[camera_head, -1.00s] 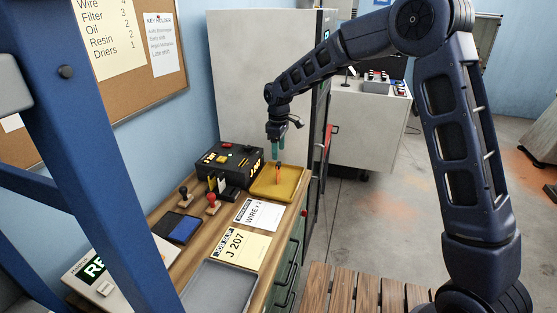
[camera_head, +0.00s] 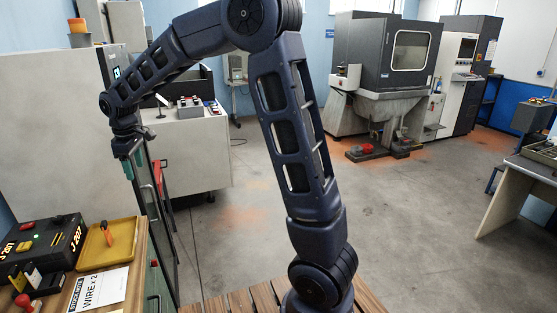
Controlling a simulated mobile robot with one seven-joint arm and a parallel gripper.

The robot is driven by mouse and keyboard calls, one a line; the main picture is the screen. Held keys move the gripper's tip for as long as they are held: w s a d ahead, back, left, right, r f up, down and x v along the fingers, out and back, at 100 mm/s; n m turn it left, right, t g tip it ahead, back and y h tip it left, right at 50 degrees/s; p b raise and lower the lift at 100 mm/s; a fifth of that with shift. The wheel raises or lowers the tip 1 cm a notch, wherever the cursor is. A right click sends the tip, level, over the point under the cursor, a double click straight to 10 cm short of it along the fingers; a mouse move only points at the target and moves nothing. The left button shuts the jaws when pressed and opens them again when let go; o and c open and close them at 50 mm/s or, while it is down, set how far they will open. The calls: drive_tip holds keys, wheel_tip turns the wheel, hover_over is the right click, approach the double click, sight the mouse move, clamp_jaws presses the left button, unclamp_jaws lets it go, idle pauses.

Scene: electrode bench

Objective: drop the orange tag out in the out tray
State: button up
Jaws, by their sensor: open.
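The orange tag (camera_head: 106,229) is in the yellow tray (camera_head: 97,259) on the wooden bench at the lower left. It looks upright or slightly leaning; its contact with the tray floor is too small to make out. My gripper (camera_head: 132,170), with teal fingers pointing down, is open and empty. It hangs above and to the right of the tag, clearly apart from it.
A white stock note (camera_head: 100,289) lies in front. A tall pale cabinet (camera_head: 60,130) stands behind. Open floor (camera_head: 400,240) lies right.

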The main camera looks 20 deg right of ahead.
drive_tip(key=s+d+r+m+t, duration=0.1)
drive_tip(key=s+d+r+m, duration=0.15)
drive_tip(key=d, duration=0.65)
drive_tip(key=s+d+r+m, duration=0.2)
drive_tip(key=d+r, duration=0.1)
drive_tip(key=d, duration=0.6)
drive_tip(key=s+d+r+m+t, duration=0.1)
drive_tip(key=s+d+r+m, duration=0.2)
drive_tip(key=d, duration=0.6)
drive_tip(key=s+d+f+m+t, duration=0.1)
drive_tip(key=s+d+f+m, duration=0.2)
drive_tip(key=s+d+m, duration=0.4)
drive_tip(key=s+d, duration=0.8)
drive_tip(key=shift+s+t, duration=0.3)
